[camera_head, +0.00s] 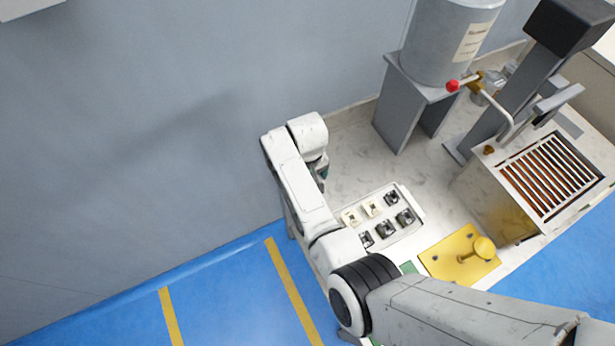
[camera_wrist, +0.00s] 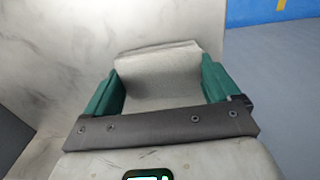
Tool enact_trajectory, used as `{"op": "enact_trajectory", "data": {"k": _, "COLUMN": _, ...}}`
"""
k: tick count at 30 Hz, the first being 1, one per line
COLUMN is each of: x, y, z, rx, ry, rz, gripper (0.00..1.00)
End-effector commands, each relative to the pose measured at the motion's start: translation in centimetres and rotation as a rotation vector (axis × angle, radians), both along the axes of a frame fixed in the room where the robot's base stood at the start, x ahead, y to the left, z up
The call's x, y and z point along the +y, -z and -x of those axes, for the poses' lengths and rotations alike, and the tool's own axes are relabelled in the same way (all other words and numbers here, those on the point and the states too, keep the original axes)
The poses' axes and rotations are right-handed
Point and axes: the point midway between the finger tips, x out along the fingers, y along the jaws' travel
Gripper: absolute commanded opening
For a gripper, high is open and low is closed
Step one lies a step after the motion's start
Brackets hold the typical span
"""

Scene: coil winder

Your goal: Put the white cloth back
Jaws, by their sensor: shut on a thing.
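My gripper (camera_wrist: 161,77) is shut on the white cloth (camera_wrist: 158,62), which shows as a pale, greyish folded piece between the two green fingers in the wrist view. The cloth fills the space between the fingers, and its far edge is a straight fold just beyond the fingertips. In the head view my arm bends over the left end of the marble worktop. Only a small green bit of my gripper (camera_head: 322,173) shows there, below the white wrist. The cloth cannot be made out in the head view.
The marble worktop (camera_head: 345,150) has bare room at its back left. A tray (camera_head: 412,234) with several small parts, a yellow plate (camera_head: 448,246) with a knob, a grey canister (camera_head: 440,45) on a stand, and a box with a slatted top (camera_head: 552,176) stand to the right.

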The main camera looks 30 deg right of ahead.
Motion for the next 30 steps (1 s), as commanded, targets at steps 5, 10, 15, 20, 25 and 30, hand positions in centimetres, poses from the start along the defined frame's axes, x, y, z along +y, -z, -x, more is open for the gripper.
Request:
{"op": "enact_trajectory", "data": {"k": 5, "x": 0.0, "y": 0.1, "z": 0.0, "rx": -0.001, "ry": 0.0, "rz": 0.0, "gripper": 0.61}}
{"op": "enact_trajectory", "data": {"k": 10, "x": 0.0, "y": 0.3, "z": 0.0, "rx": 0.0, "ry": 0.001, "rz": 0.0, "gripper": 0.61}}
{"op": "enact_trajectory", "data": {"k": 15, "x": 0.0, "y": 0.4, "z": 0.0, "rx": 0.0, "ry": 0.001, "rz": 0.0, "gripper": 1.0}}
{"op": "enact_trajectory", "data": {"k": 20, "x": 0.0, "y": 0.4, "z": 0.0, "rx": 0.0, "ry": 0.001, "rz": 0.0, "gripper": 1.0}}
{"op": "enact_trajectory", "data": {"k": 25, "x": 0.0, "y": -0.3, "z": 0.0, "rx": -0.002, "ry": 0.0, "rz": 0.001, "gripper": 1.0}}
{"op": "enact_trajectory", "data": {"k": 30, "x": 0.0, "y": -2.6, "z": -0.1, "rx": -0.004, "ry": 0.0, "rz": 0.001, "gripper": 1.0}}
